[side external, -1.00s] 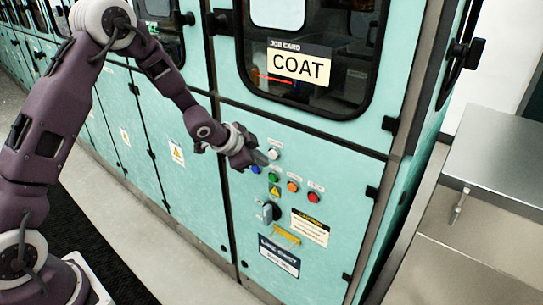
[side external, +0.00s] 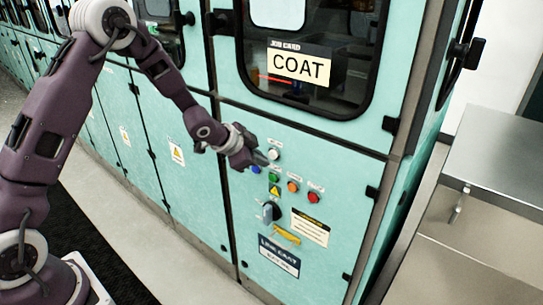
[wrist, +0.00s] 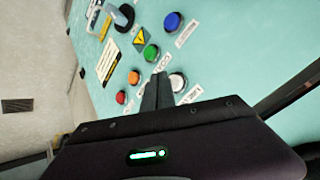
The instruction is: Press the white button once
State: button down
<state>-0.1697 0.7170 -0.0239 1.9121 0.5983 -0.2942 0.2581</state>
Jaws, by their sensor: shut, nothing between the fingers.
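The white button (side external: 274,154) is the top one on the teal cabinet's control panel, with a small label beside it. In the wrist view the white button (wrist: 179,82) shows just right of my fingertips, partly hidden by them. My gripper (side external: 264,160) is shut and empty, its fingertips pointing at the panel just left of and below the button in the side view. The closed fingers of my gripper (wrist: 157,88) also show in the wrist view. I cannot tell whether the fingertips touch the button or the panel.
Close by are a blue button (side external: 255,170), a green button (side external: 273,178), an orange button (side external: 293,187) and a red button (side external: 313,197). Below them are a dark rotary knob (side external: 271,212) and a yellow handle (side external: 287,235). A COAT card (side external: 299,67) shows in the window above.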

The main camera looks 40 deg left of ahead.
jog(key=shift+w, duration=0.1)
dwell(0.5)
jog(key=shift+w, duration=0.35)
jog(key=shift+w, duration=0.45)
dwell(0.7)
jog(key=shift+s, duration=0.85)
jog(key=shift+s, duration=2.55)
